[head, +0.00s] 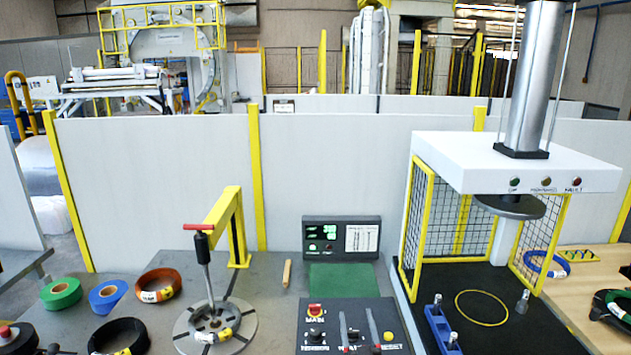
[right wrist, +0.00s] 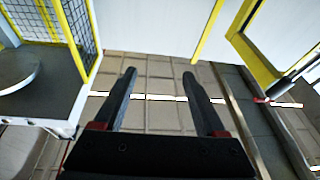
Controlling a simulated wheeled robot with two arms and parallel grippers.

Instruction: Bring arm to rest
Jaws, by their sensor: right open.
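My right gripper (right wrist: 158,76) shows in the right wrist view. Its two dark fingers are spread apart and nothing is between them. Tiled floor and a pale strip lie behind the fingers. I cannot make out either gripper clearly in the head view, and my left gripper is not in view.
A round clamp table (head: 240,333) stands by a yellow post (head: 238,225). Coils, including an orange one (head: 160,284), lie left. A control panel (head: 345,330) is at centre. A press (head: 515,160) with a yellow mesh guard (head: 420,225) stands right, beside a wooden table (head: 590,290).

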